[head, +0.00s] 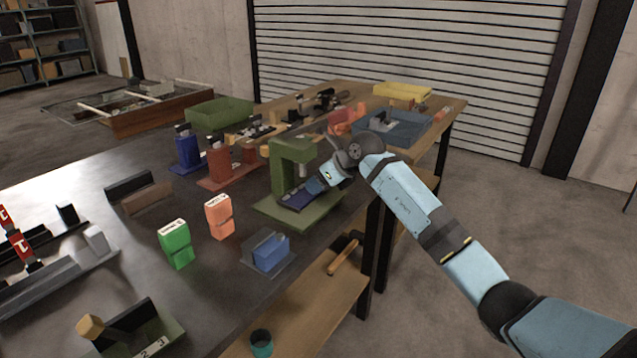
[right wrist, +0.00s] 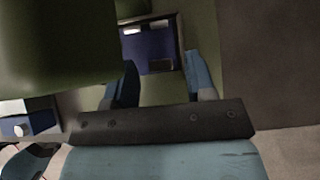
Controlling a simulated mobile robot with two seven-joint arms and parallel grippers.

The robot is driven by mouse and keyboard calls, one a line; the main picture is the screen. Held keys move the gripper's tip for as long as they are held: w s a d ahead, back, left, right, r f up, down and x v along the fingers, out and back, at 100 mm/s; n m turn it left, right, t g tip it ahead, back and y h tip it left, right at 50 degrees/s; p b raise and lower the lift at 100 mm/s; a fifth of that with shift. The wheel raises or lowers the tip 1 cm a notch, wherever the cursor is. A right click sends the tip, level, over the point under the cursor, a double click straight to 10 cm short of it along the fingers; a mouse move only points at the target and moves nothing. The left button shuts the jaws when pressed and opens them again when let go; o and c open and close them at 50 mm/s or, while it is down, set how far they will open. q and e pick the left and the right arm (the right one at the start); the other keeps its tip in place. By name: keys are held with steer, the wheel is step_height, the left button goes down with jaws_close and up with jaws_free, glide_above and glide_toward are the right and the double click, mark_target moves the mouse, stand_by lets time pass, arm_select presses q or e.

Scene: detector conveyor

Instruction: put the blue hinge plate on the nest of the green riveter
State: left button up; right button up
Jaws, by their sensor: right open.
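The green riveter (head: 285,165) stands on its green base (head: 275,213) at the near right part of the dark table. A blue plate (head: 297,201), which looks like the blue hinge plate, lies low at the riveter's nest. In the right wrist view the blue plate (right wrist: 149,46) lies flat inside a dark frame (right wrist: 181,38), seemingly the nest, over the green base. My right gripper (head: 318,186) is close beside the riveter. In the right wrist view its fingers (right wrist: 160,78) are apart with nothing between them, just short of the plate. My left gripper is not in view.
A red riveter (head: 222,165) and a blue one (head: 187,150) stand behind to the left. A blue block in a grey holder (head: 267,252) and green (head: 175,244) and orange (head: 219,217) boxes are in front. The riveter's green body (right wrist: 50,45) is close left of my fingers.

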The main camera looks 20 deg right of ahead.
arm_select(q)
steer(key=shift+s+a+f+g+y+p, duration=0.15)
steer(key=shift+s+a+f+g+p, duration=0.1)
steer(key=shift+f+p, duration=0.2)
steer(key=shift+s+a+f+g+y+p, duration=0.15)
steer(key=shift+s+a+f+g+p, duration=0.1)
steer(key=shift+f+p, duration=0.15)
arm_select(e)
steer(key=v, duration=1.1)
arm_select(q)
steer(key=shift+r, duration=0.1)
arm_select(e)
steer(key=shift+s, duration=0.1)
